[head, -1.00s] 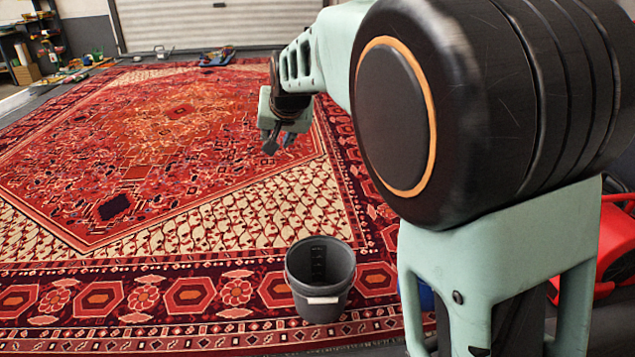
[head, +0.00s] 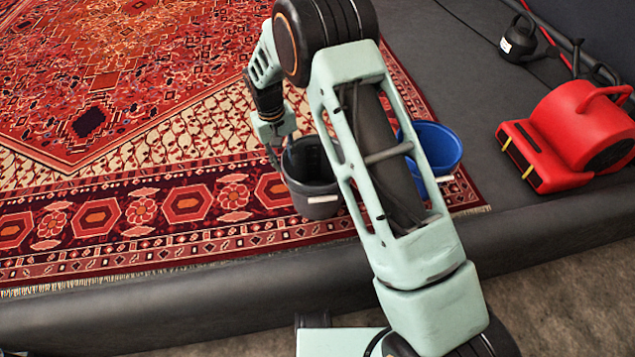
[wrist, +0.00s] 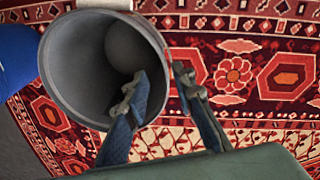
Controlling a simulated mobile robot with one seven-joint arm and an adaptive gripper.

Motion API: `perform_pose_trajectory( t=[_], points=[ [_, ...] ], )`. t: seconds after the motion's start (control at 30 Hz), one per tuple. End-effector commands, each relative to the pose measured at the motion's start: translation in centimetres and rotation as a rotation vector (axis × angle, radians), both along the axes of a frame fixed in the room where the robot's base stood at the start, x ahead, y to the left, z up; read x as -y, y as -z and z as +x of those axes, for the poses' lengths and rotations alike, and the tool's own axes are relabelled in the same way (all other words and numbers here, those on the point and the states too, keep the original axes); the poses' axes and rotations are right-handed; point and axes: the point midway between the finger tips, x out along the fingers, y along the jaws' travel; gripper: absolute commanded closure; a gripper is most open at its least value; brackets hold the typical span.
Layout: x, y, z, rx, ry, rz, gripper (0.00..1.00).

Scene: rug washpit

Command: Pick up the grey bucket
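The grey bucket (head: 303,188) stands upright on the red patterned rug, with a white label on its front. Part of it is hidden behind my arm in the head view. In the wrist view the grey bucket (wrist: 72,62) is seen into from above, at upper left. My gripper (wrist: 160,82) is open, with one finger over the bucket's mouth and the other outside its wall, so the rim lies between them. In the head view my gripper (head: 275,158) is at the bucket's left rim. Whether a finger touches the bucket I cannot tell.
A blue bucket (head: 440,148) stands close to the right of the grey one, partly behind my arm. A red blower (head: 575,135) and a dark watering can (head: 518,42) sit on the dark floor at right. The rug (head: 150,110) is clear to the left.

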Motion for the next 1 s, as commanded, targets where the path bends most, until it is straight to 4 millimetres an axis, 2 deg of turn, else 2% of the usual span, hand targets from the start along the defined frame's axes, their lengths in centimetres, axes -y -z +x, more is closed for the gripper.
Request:
perform_pose_trajectory(
  t=[0.03,0.27,0.57,0.83,1.0],
  points=[
    [0.1,1.2,0.0,-0.002,0.001,-0.001,0.76],
    [0.2,3.2,0.2,0.001,0.001,0.0,0.76],
    [0.5,7.4,0.3,0.001,0.002,-0.001,0.76],
    [0.5,7.7,0.3,0.002,0.001,0.0,0.76],
    [0.5,7.6,0.3,0.002,0.001,0.0,0.95]
  ],
)
